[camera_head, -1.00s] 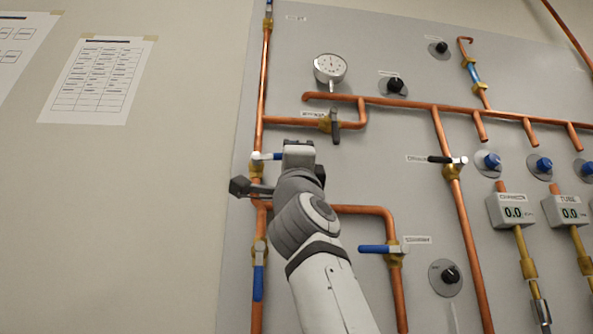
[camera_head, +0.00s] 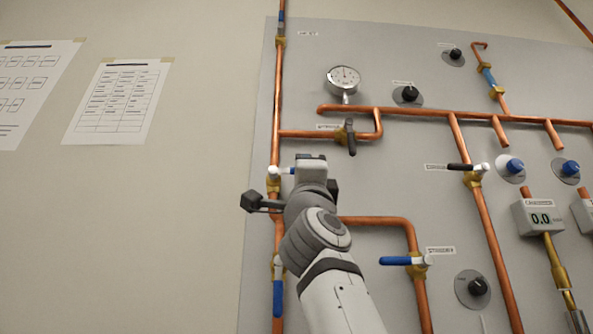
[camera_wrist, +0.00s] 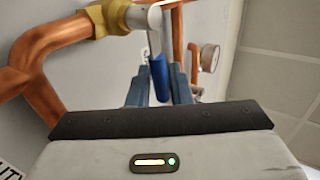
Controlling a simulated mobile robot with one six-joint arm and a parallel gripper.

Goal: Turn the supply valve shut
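A valve with a brass body (camera_head: 273,185) and a blue lever (camera_head: 286,171) sits on the left vertical copper pipe. Its lever points sideways to the right, towards my gripper (camera_head: 311,170). I cannot read a label saying supply here. In the wrist view the blue lever (camera_wrist: 158,72) lies between the two fingers of my gripper (camera_wrist: 160,85), with narrow gaps seen beside it. The valve's brass body (camera_wrist: 108,18) is at upper left there. The fingers look open around the lever; in the head view they are hidden behind the gripper body.
Below on the same pipe is another blue lever (camera_head: 278,298), pointing down. A blue lever (camera_head: 395,261) lies sideways at lower right. A black-handled valve (camera_head: 351,140) and a pressure gauge (camera_head: 344,80) are above. Bare wall (camera_head: 150,230) is at left.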

